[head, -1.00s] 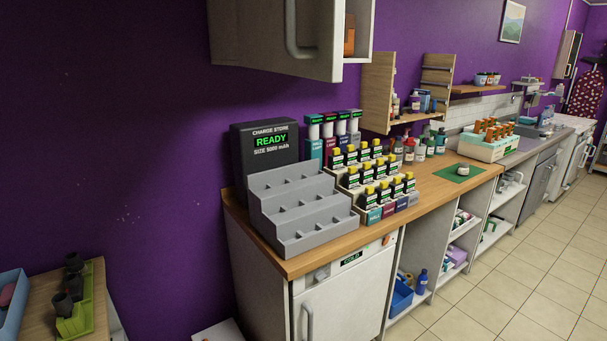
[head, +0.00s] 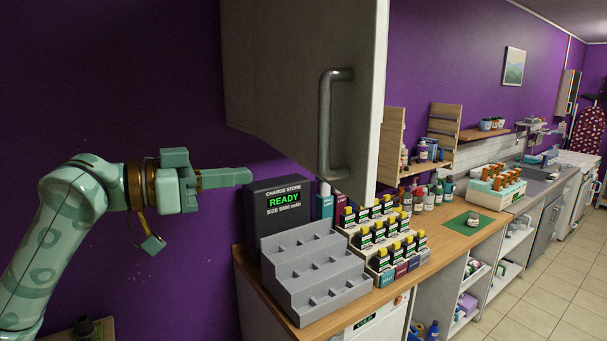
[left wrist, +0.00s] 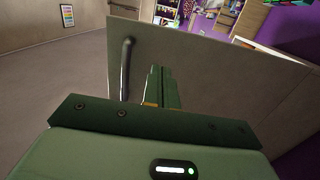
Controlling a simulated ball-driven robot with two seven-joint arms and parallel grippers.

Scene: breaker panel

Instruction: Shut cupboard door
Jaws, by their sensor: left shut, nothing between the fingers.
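The cupboard door (head: 275,75) is a grey panel high on the purple wall, with a bar handle (head: 325,120) near its right edge. It stands open, swung out from the wall, and hides the cupboard's inside. My left gripper (head: 245,176) is shut and empty. It points right, just below the door's lower left part in the head view. In the left wrist view the gripper's fingers (left wrist: 157,82) lie in front of the door panel (left wrist: 215,80), to the right of the handle (left wrist: 126,70). I cannot tell whether they touch it. My right gripper is out of view.
Below the door a wooden counter (head: 470,226) carries a grey stepped rack (head: 312,272), a black charge store box (head: 283,212) and several yellow-capped packs (head: 385,235). Shelves and bottles stand farther right. The purple wall left of the door is bare.

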